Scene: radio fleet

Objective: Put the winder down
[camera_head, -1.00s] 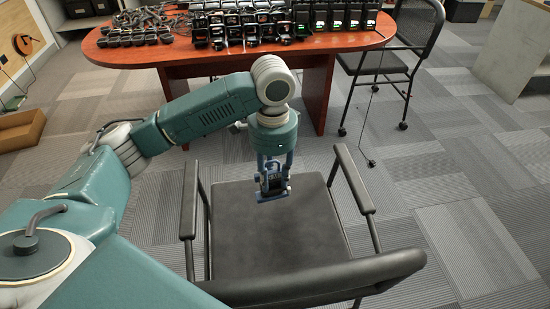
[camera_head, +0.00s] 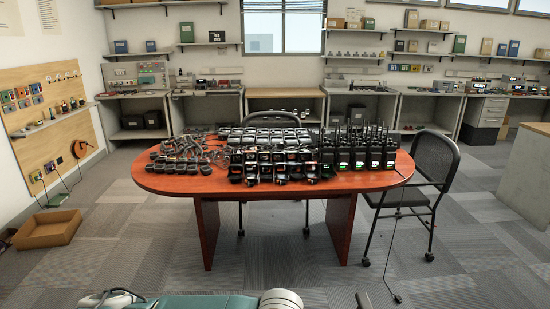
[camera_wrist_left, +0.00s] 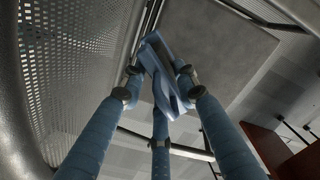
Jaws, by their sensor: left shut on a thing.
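In the left wrist view, my left gripper (camera_wrist_left: 161,86) is shut on a blue, flat-sided thing, which I take to be the winder (camera_wrist_left: 168,62). Its far side and full shape are hidden from this angle. A grey chair seat (camera_wrist_left: 235,48) lies beyond the winder in the picture, with a dark mesh chair back (camera_wrist_left: 75,75) to the left. I cannot tell whether the winder touches the chair. In the head view only the top of my left arm shows at the bottom edge. My right gripper is in neither view.
A red oval table (camera_head: 165,180) is crowded with radios (camera_head: 360,150) and cables. A black mesh chair (camera_head: 425,165) stands at its right end. An open cardboard box (camera_head: 47,230) is on the floor at the left. Workbenches and shelves line the back wall.

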